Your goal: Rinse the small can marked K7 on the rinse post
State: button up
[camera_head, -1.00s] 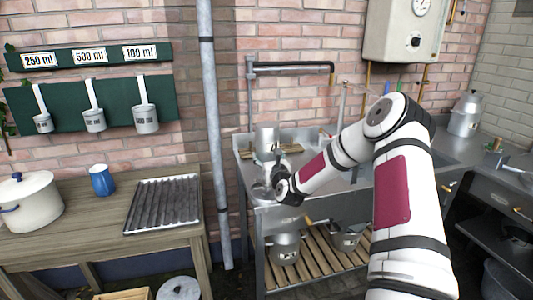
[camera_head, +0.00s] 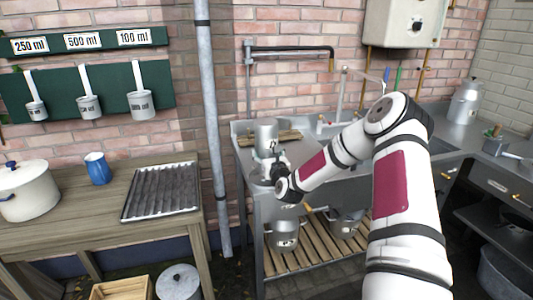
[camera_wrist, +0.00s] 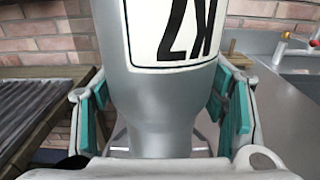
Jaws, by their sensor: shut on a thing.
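The small grey metal can (camera_head: 266,136) marked K7 is in my gripper (camera_head: 270,160) at the left end of the sink unit. It is upside down, with the wide body on top and the narrower neck below. In the wrist view the can (camera_wrist: 160,95) fills the middle, its K7 label inverted. The teal pads of my gripper (camera_wrist: 168,108) are shut around the neck. A round metal fitting (camera_head: 260,174), perhaps the rinse post, shows just below the can. Whether the can touches it is hidden.
The sink unit (camera_head: 258,205) has a wooden rack behind the can and a pipe spout (camera_head: 290,49) above. More cans (camera_head: 283,236) stand on its slatted lower shelf. A vertical drainpipe (camera_head: 211,130) and a wooden table with a ridged tray (camera_head: 161,193) are to the left.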

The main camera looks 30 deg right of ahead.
aim_at(267, 137)
jog(key=shift+f, duration=0.7)
dwell(1.4)
jog(key=shift+r, duration=0.15)
dwell(2.8)
jog(key=shift+r+p, duration=1.65)
jog(key=shift+r, duration=1.85)
